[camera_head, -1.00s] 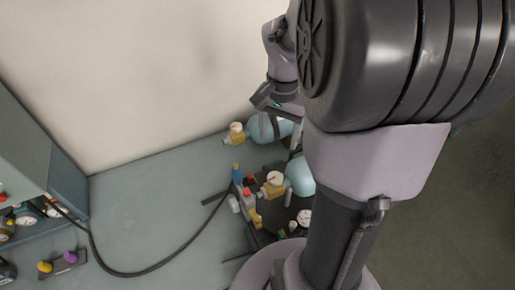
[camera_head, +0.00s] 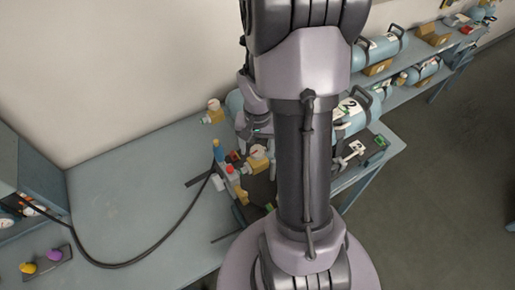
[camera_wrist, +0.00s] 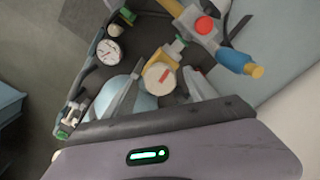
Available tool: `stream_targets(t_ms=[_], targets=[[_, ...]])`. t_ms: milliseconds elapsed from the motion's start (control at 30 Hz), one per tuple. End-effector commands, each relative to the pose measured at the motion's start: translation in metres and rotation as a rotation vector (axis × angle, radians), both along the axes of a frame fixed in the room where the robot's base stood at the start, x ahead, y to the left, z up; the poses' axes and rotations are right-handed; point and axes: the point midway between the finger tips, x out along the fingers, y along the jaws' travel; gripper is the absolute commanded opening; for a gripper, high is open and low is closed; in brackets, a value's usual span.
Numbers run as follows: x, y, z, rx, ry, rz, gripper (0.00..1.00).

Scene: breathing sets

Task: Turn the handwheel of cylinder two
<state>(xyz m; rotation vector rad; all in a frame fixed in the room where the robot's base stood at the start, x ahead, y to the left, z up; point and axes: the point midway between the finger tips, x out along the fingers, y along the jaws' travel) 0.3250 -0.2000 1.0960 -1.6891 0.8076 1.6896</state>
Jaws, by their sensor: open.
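A blue cylinder bearing a "2" label (camera_head: 350,107) lies on the bench, largely hidden behind my arm in the head view. A white round handwheel (camera_head: 258,152) on a yellow valve shows left of my arm. What appears to be the same handwheel, with a red mark (camera_wrist: 158,77), is in the wrist view, on a yellow valve body. My gripper (camera_wrist: 160,88) is open, its two fingers on either side of this handwheel in the picture. I cannot tell whether they touch it. In the head view the fingers are mostly hidden by my arm.
Another valve with a handwheel (camera_head: 213,104) stands behind. A block with a red knob (camera_wrist: 204,25) and blue fitting is close by; a gauge (camera_wrist: 108,52) is at left. A black hose (camera_head: 120,264) crosses the bench (camera_head: 130,185). More cylinders (camera_head: 380,47) lie on shelves at right.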

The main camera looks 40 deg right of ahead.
Motion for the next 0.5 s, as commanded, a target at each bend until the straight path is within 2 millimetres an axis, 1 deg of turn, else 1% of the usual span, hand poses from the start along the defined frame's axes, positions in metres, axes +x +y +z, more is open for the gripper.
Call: stream_targets(t_ms=[200, 267, 300, 367, 500], targets=[[0.0001, 0.0001, -0.0003, 0.000, 0.000, 0.000, 0.66], [0.0001, 0.0000, -0.0002, 0.000, 0.000, 0.000, 0.56], [0.0001, 0.0000, -0.0002, 0.000, 0.000, 0.000, 0.48], [0.0001, 0.0000, -0.0002, 0.000, 0.000, 0.000, 0.36], [0.0001, 0.0000, -0.0001, 0.000, 0.000, 0.000, 0.09]])
